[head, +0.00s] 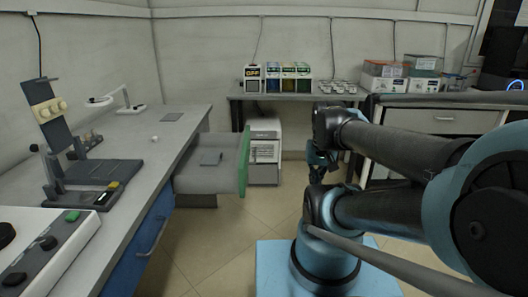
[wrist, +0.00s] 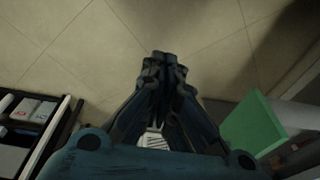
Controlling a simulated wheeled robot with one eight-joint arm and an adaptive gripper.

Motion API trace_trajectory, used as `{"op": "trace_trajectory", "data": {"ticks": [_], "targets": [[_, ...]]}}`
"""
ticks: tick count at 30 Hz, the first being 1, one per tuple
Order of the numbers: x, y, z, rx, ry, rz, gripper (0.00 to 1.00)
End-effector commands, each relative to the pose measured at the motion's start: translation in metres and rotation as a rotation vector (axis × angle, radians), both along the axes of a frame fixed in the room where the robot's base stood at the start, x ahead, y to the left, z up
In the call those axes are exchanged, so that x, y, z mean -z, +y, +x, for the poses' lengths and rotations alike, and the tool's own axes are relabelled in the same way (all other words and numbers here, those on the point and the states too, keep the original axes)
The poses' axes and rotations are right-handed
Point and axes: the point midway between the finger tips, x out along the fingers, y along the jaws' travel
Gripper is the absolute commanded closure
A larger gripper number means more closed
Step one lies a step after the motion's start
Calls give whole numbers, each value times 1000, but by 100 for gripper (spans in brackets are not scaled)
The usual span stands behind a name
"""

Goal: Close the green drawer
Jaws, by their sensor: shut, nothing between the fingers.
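The green drawer stands pulled out from under the left workbench in the head view. Its green front (head: 244,160) faces right, and its grey open tray (head: 200,178) reaches back to the bench, with a small grey flat item (head: 210,158) inside. My gripper (head: 318,176) is to the right of the green front, apart from it, pointing down. In the wrist view my gripper (wrist: 165,62) has its fingers together with nothing between them. The green front (wrist: 252,127) shows at the lower right there, apart from the fingers.
The left workbench (head: 185,130) carries lab devices and has a blue drawer (head: 152,235) nearer me. A back table (head: 300,97) holds several boxes, with a white cabinet (head: 264,150) below. Tiled floor (head: 225,245) lies open in front of the green drawer.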

Motion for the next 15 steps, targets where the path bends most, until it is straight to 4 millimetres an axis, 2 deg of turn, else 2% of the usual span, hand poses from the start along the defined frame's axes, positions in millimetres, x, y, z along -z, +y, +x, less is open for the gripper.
{"op": "trace_trajectory", "data": {"ticks": [6, 15], "targets": [[-33, 11, 41, 222, 34, 81, 100], [-64, 29, 108, 551, 100, 188, 100]]}}
